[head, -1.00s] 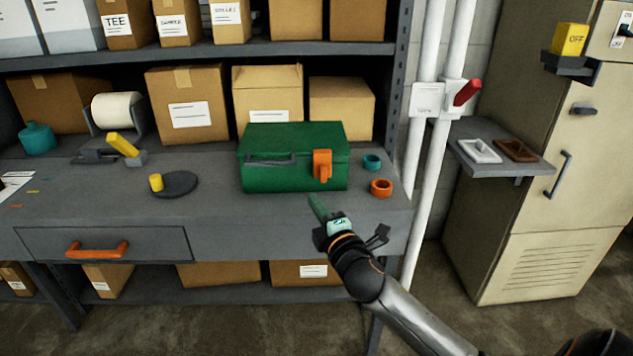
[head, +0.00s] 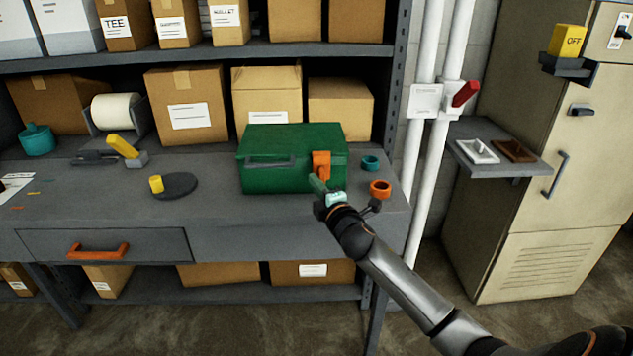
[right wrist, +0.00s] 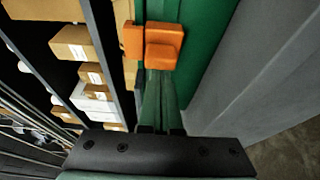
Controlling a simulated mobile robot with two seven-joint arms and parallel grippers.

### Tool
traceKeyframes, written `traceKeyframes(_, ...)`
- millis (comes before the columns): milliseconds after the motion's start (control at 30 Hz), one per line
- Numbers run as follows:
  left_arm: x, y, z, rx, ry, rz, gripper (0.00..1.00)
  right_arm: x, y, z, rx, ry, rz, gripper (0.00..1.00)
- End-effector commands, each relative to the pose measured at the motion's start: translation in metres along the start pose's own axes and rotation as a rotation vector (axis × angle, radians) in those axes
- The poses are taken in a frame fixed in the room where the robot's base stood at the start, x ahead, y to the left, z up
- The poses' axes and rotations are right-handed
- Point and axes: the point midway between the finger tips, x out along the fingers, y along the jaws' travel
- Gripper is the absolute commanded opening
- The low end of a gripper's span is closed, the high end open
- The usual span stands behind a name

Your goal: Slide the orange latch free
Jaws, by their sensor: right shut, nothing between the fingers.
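The orange latch (head: 321,164) is on the front of the green box (head: 272,178), near its right end. In the right wrist view the orange latch (right wrist: 163,47) shows large, beside the green box wall (right wrist: 205,40). My right gripper (head: 316,183) is just in front of and below the latch. Its green fingers (right wrist: 160,100) are closed together with nothing between them and point at the latch. I cannot tell whether the fingertips touch it. My left gripper is not in view.
The box stands on a grey workbench (head: 222,215). An orange ring (head: 380,189) and a teal ring (head: 370,163) lie to its right. A dark disc (head: 180,186) with a yellow knob is to its left. White pipes (head: 424,150) rise past the bench's right end.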

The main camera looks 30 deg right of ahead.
Motion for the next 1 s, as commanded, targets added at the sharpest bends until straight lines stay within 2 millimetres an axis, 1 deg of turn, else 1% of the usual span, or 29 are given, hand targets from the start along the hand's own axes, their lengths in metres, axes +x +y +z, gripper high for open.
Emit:
traceKeyframes(367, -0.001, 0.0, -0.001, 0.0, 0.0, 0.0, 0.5, -0.001, 0.0, 0.004, 0.0, 0.0, -0.001, 0.0)
traceKeyframes(633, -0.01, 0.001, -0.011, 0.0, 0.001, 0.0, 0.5, -0.016, 0.001, 0.044, -0.001, -0.002, -0.003, 0.0)
traceKeyframes(733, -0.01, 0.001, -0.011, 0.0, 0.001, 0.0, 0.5, -0.018, 0.001, 0.05, -0.001, -0.001, 0.0, 0.0)
traceKeyframes(1000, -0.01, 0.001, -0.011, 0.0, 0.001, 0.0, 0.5, -0.017, 0.0, 0.051, 0.0, -0.004, 0.0, 0.0)
